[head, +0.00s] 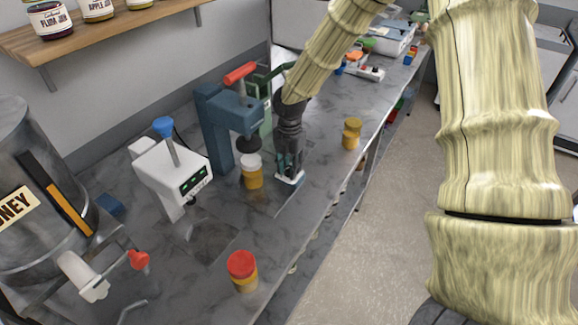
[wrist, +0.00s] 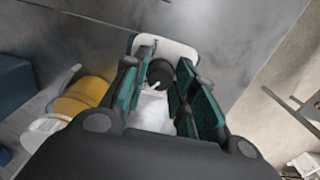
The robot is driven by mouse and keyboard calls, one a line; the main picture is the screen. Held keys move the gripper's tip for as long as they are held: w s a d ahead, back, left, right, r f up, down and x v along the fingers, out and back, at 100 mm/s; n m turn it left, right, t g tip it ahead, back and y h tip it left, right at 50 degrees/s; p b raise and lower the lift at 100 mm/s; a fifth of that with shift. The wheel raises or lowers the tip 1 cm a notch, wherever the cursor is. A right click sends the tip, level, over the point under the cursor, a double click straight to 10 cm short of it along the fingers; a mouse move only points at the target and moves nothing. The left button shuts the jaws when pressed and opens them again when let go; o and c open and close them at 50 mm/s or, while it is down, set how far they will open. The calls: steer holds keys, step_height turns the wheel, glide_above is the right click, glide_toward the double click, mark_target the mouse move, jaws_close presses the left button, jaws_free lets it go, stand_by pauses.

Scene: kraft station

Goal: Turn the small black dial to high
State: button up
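The small black dial (wrist: 160,73), with a short white mark, sits on a white base (wrist: 140,40). The white base also shows in the head view at the worktop's front edge (head: 291,179), where my gripper hides the dial. My gripper (head: 289,168) points down over this base. In the wrist view its two teal-padded fingers (wrist: 163,75) are apart, one on each side of the dial. Whether the pads touch the dial is hard to tell.
A blue press with a red handle (head: 236,115) stands left of my gripper, with a yellow jar (head: 252,175) under it. A white machine with a display (head: 172,173), a red-lidded jar (head: 243,270) and another yellow jar (head: 351,134) stand on the grey worktop.

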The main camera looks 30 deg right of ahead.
steer(key=c, duration=0.3)
steer(key=m+p, duration=0.1)
steer(key=m, duration=0.2)
steer(key=shift+r+m, duration=0.1)
steer(key=shift+m, duration=0.2)
steer(key=m+p, duration=0.1)
steer(key=m, duration=0.3)
steer(key=shift+m, duration=0.3)
steer(key=m, duration=0.3)
steer(key=shift+m+p, duration=0.3)
steer(key=shift+p, duration=0.1)
steer(key=m, duration=1.1)
steer(key=shift+m+p, duration=0.4)
